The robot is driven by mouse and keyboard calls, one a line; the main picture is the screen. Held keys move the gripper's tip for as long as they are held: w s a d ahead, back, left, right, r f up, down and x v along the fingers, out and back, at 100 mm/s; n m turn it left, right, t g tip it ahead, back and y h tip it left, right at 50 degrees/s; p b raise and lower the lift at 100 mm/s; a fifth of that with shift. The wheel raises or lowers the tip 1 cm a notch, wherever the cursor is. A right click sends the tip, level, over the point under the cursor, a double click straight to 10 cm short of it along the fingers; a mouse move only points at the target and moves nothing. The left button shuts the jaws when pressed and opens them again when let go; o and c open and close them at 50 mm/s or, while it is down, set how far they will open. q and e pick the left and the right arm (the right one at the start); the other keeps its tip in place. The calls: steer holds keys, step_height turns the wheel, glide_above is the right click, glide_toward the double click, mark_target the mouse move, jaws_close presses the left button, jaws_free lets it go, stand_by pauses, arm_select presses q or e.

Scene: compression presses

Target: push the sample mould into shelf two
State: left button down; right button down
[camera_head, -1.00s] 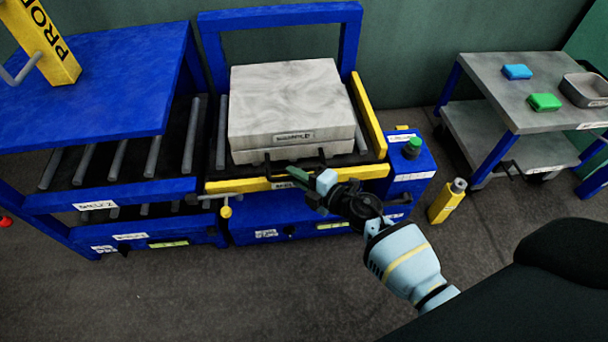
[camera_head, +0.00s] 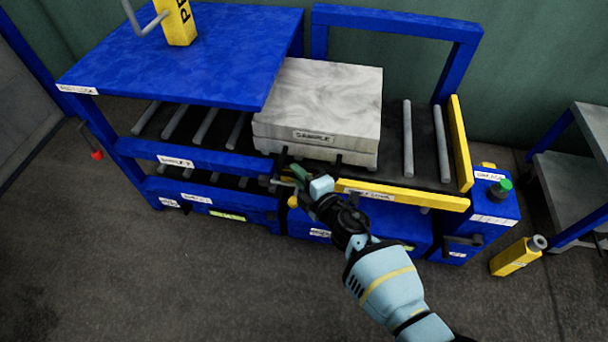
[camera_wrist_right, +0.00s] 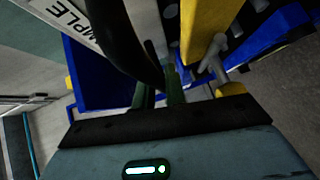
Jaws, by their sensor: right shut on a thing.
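The sample mould (camera_head: 330,95) is a grey marbled slab block with a "SAMPLE" label. It straddles the roller lift table (camera_head: 425,150) and the right end of the roller shelf labelled as shelf two (camera_head: 176,161). Its left part meets the shelf opening under the blue top. My right gripper (camera_head: 294,176) is at the mould's front left, shut on its dark handle; the exact grip is partly hidden. In the right wrist view, a dark curved bar (camera_wrist_right: 132,45) passes by my fingers, and the mould's label (camera_wrist_right: 68,18) shows at top left. My left gripper is out of view.
A yellow rail (camera_head: 461,143) edges the table's right side. The blue top (camera_head: 190,55) overhangs the shelf. The front floor is clear.

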steer(key=shift+s+a, duration=0.1)
steer(key=shift+s, duration=0.05)
steer(key=c, duration=1.8)
jaws_free()
steer(key=shift+o, duration=0.4)
steer(key=shift+s+d, duration=0.1)
steer(key=shift+d, duration=0.15)
steer(key=p+v, duration=0.3)
steer(key=v, duration=0.4)
steer(key=shift+s, duration=0.35)
